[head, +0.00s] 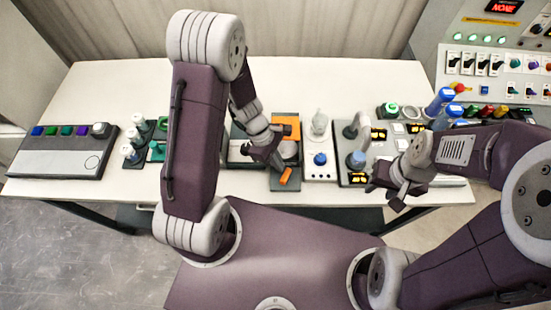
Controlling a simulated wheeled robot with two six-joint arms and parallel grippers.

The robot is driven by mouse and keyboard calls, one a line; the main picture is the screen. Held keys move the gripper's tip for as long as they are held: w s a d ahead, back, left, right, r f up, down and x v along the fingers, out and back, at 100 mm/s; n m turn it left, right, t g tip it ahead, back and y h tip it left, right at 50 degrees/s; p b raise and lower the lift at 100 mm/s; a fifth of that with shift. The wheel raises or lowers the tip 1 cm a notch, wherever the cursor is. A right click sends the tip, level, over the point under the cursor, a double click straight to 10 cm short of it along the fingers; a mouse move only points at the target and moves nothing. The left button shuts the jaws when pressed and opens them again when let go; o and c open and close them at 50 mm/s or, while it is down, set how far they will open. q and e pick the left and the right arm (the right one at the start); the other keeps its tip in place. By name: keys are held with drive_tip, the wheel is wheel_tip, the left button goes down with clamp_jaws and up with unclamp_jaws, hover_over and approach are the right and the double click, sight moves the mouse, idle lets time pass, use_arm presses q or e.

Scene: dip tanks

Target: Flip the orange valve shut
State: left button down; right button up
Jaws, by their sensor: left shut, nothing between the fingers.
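The orange valve handle (286,176) sticks out toward me at the near end of a dark unit with an orange plate (286,122) at its far end. A pale round part (288,150) of the unit lies between them. My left gripper (276,164) is shut and empty, just left of and above the handle. I cannot tell whether it touches the handle. The gripper hides part of the unit's left side. My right gripper (386,196) hangs apart from the valve, near the table's front edge, and its fingers look spread and empty.
Right of the valve stands a white unit with a blue knob (320,159), then a panel with a tap (357,130) and lit displays. A grey button box (64,152) lies at the left. Blue bottles (438,101) stand at the right. The table's back (130,85) is clear.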

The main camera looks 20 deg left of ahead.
use_arm(q)
drive_tip(key=shift+w+d+r+m+p, duration=0.1)
drive_tip(key=shift+d+r+m+p, duration=0.1)
drive_tip(key=shift+m+p, duration=0.4)
drive_tip(key=shift+w+f+g, duration=0.1)
drive_tip(key=shift+f+g, duration=0.05)
drive_tip(key=shift+g, duration=0.15)
drive_tip(key=shift+f, duration=0.1)
drive_tip(key=shift+s+a+b, duration=0.35)
drive_tip(key=shift+s+a, duration=0.15)
drive_tip(key=shift+s, duration=0.15)
